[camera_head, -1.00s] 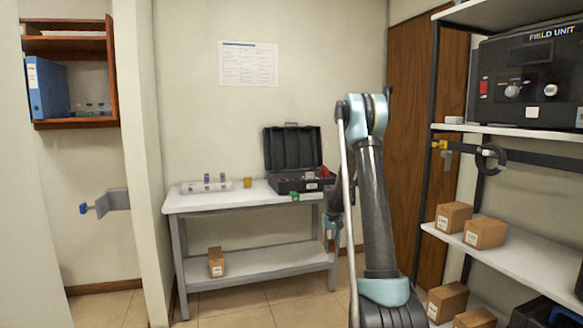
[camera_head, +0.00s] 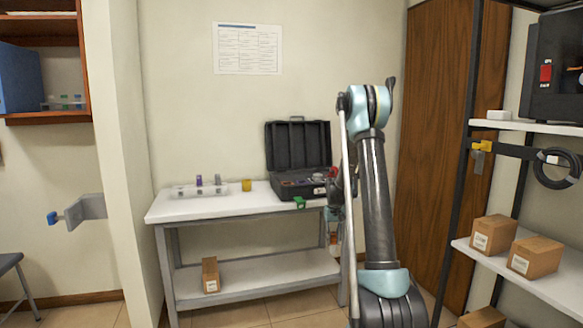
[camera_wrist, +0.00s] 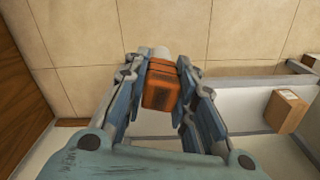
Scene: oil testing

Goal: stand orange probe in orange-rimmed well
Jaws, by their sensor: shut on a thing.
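My gripper (camera_wrist: 163,68) is shut on the orange probe (camera_wrist: 160,92), an orange block with a pale tip pointing away in the wrist view. In the head view my gripper hangs at the right end of the white table (camera_head: 165,209), partly hidden by my arm. A clear rack (camera_head: 190,192) stands on the table's left part, with a purple probe (camera_head: 199,181) and a grey probe (camera_head: 217,180) upright in it. I cannot make out an orange rim on any of its wells.
An open black case (camera_head: 298,150) stands on the table's right part, with a green piece (camera_head: 299,202) at its front. A yellow cup (camera_head: 246,185) stands between rack and case. A cardboard box (camera_head: 210,274) sits on the lower shelf. A black-framed shelf (camera_head: 530,280) stands at right.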

